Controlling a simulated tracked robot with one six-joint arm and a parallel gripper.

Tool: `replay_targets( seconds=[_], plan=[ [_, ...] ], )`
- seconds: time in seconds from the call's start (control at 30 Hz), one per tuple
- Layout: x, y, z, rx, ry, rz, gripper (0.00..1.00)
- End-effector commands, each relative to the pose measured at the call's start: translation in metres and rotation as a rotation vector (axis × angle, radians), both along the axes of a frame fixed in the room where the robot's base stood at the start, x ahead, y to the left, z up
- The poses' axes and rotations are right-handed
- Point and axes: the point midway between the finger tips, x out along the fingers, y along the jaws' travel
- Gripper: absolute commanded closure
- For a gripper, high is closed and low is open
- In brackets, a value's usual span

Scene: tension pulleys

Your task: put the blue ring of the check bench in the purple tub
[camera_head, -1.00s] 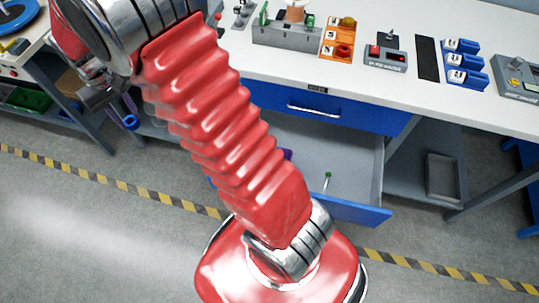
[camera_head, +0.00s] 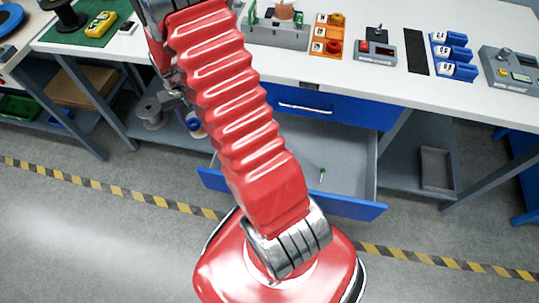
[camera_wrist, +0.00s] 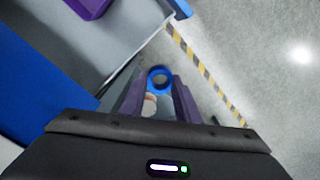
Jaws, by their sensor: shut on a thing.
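My gripper (camera_wrist: 158,84) is shut on the blue ring (camera_wrist: 160,88), which sits at the fingertips in the wrist view. The ring is held in the air, with grey floor and bench parts below it. In the head view my gripper (camera_head: 178,100) hangs in front of the bench, left of the open drawer, partly hidden by my arm. The purple tub (camera_wrist: 88,7) stands in the open drawer and is cut off by the top edge of the wrist view. In the head view my arm hides the tub.
A grey spool (camera_head: 150,112) is on the lower shelf. The bench top (camera_head: 390,82) carries several devices. The floor in front is clear.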

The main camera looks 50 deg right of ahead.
Motion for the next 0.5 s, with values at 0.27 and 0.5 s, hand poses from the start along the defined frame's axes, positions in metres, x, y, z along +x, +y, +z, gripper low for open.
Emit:
replay_targets(
  seconds=[0.27,0.5],
  plan=[
    [-0.072,-0.067,-0.055,0.002,0.004,-0.245,0.93],
    [-0.142,-0.104,-0.095,0.002,0.004,-0.45,0.93]
  ],
)
